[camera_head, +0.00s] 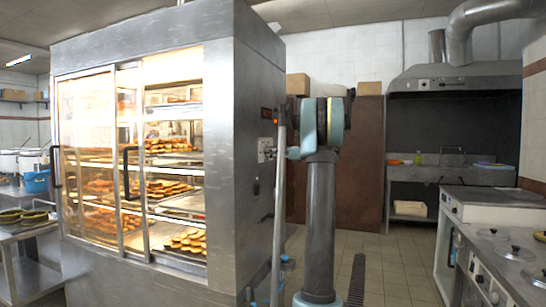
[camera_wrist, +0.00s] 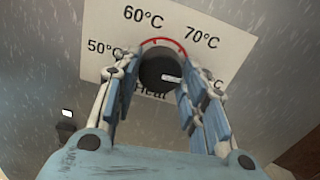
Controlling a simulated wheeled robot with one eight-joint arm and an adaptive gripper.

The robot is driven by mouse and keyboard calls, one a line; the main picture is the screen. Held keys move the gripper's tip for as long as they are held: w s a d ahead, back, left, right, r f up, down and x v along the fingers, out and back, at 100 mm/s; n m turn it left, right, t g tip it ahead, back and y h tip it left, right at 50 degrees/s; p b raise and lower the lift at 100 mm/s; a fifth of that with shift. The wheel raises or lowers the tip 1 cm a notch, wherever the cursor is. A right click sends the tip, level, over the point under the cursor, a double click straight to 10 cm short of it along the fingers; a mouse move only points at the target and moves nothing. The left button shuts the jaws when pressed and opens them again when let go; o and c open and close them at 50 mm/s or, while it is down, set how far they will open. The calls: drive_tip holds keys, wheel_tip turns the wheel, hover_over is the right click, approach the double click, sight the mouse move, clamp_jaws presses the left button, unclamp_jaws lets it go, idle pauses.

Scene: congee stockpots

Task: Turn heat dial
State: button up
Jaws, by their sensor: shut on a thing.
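The heat dial (camera_wrist: 157,67) is a round black knob with a white pointer mark, on a white plate (camera_wrist: 108,22) marked 50°C, 60°C and 70°C with a red arc. The pointer aims right and slightly down, past 70°C, towards a label that my finger partly hides. My gripper (camera_wrist: 160,76) has its blue-padded fingers on the left and right sides of the dial, shut on it. The word "Heat" below is partly covered.
The cabinet's glass front shows lit shelves of pastries (camera_head: 170,188). A counter with pot lids (camera_head: 515,252) stands at the right, and a sink bench (camera_head: 440,172) under a hood (camera_head: 455,77) at the back. Tiled floor (camera_head: 395,270) lies open between.

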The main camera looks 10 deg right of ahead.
drive_tip(key=n, duration=2.2)
drive_tip(key=shift+f+n, duration=0.1)
drive_tip(key=shift+n, duration=0.3)
idle(0.3)
drive_tip(key=o, duration=1.1)
drive_tip(key=shift+d, duration=0.1)
drive_tip(key=v, duration=1.1)
drive_tip(key=shift+s+d+f, duration=0.1)
drive_tip(key=shift+s+d, duration=0.1)
drive_tip(key=shift+d, duration=0.2)
